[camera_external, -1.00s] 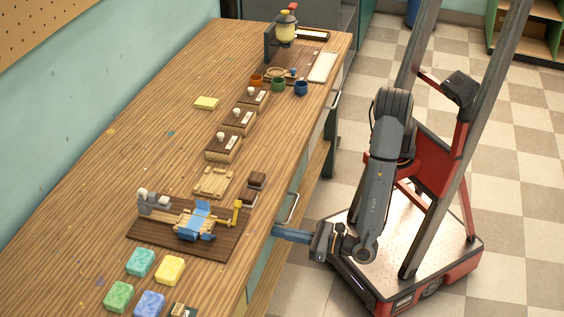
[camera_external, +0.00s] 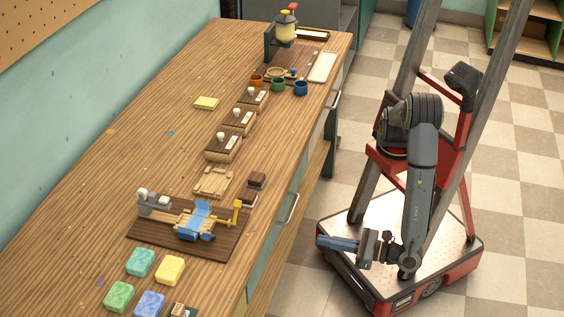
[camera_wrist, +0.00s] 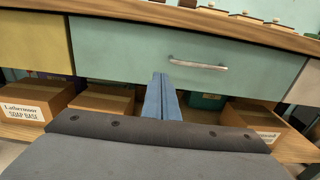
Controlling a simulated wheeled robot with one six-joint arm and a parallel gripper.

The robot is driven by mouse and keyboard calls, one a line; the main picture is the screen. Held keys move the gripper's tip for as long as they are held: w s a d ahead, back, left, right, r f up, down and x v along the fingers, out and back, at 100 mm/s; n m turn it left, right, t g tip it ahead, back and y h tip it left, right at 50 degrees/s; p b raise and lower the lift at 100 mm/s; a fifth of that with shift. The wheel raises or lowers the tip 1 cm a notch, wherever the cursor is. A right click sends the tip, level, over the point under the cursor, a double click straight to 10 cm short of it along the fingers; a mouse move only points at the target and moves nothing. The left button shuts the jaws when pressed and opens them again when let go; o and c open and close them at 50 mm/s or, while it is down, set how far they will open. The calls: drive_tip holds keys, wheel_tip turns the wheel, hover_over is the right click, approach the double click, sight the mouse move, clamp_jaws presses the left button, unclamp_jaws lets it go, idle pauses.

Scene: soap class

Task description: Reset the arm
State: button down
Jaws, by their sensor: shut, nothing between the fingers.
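My gripper (camera_external: 323,243) is shut and empty, held low over my base to the right of the bench and clear of it. Its blue fingers point left toward the bench front. In the wrist view the closed fingers (camera_wrist: 161,97) lie together in front of a pale green drawer (camera_wrist: 150,50) with a metal handle (camera_wrist: 197,64). My arm is folded close to my column, its forearm hanging down.
The wooden bench (camera_external: 150,130) carries soap bars (camera_external: 170,270), a dark board with a wood-and-blue device (camera_external: 197,218), small boxes and cups. Under it, the wrist view shows cardboard boxes (camera_wrist: 103,102) on a shelf. Tiled floor separates bench and base.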

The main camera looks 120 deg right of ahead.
drive_tip(key=s+d+m+g+y, duration=0.1)
drive_tip(key=s+d+m+g, duration=0.75)
drive_tip(key=d, duration=0.45)
drive_tip(key=s+r+m+g+y, duration=0.2)
drive_tip(key=s+m+g+y, duration=0.2)
drive_tip(key=s+m+y, duration=0.95)
drive_tip(key=d+r+m+h+p, duration=0.1)
drive_tip(key=d+r+m+p, duration=0.1)
drive_tip(key=d+r+p, duration=0.4)
drive_tip(key=d+r+m+p, duration=0.2)
drive_tip(key=d+r+p, duration=0.4)
drive_tip(key=p, duration=1.1)
drive_tip(key=shift+d+r+m+h, duration=0.2)
drive_tip(key=shift+r+m+h, duration=0.2)
drive_tip(key=shift+r, duration=1.75)
